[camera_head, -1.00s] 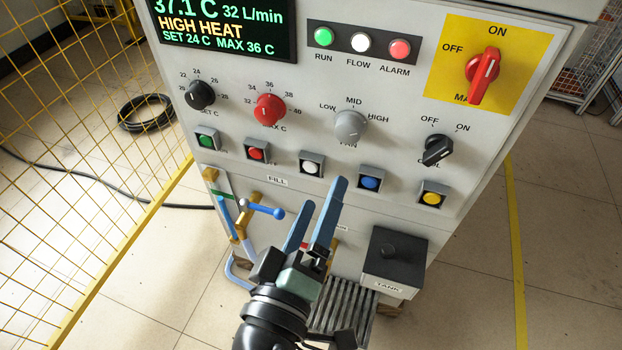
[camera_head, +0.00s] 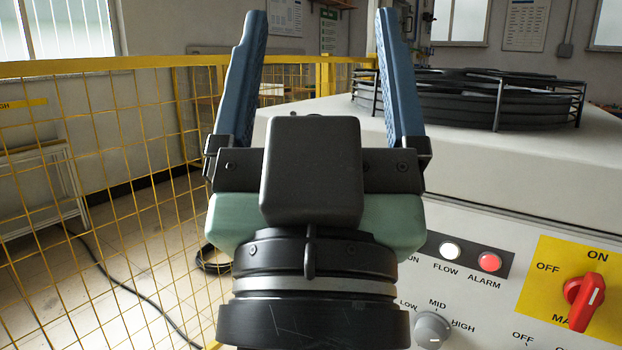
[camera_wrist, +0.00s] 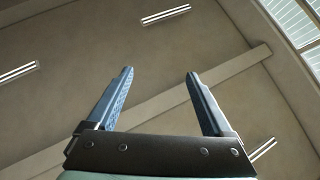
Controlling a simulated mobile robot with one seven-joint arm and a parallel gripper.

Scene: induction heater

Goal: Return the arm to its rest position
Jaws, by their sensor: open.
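My gripper (camera_head: 318,70) is raised upright close in front of the head camera. Its two blue fingers are wide apart with nothing between them. In the wrist view my gripper (camera_wrist: 158,85) points up at the ceiling, and its fingers are open and empty there too. The machine's grey front panel (camera_head: 480,315) is behind and to the right of the gripper. My wrist hides the left part of the panel, including the display.
A yellow mesh fence (camera_head: 110,170) stands at the left. The machine's top carries a black round fan guard (camera_head: 470,98) at the back right. A red main switch (camera_head: 585,302) and a grey knob (camera_head: 432,328) stick out of the panel. A black cable (camera_head: 130,290) lies on the floor.

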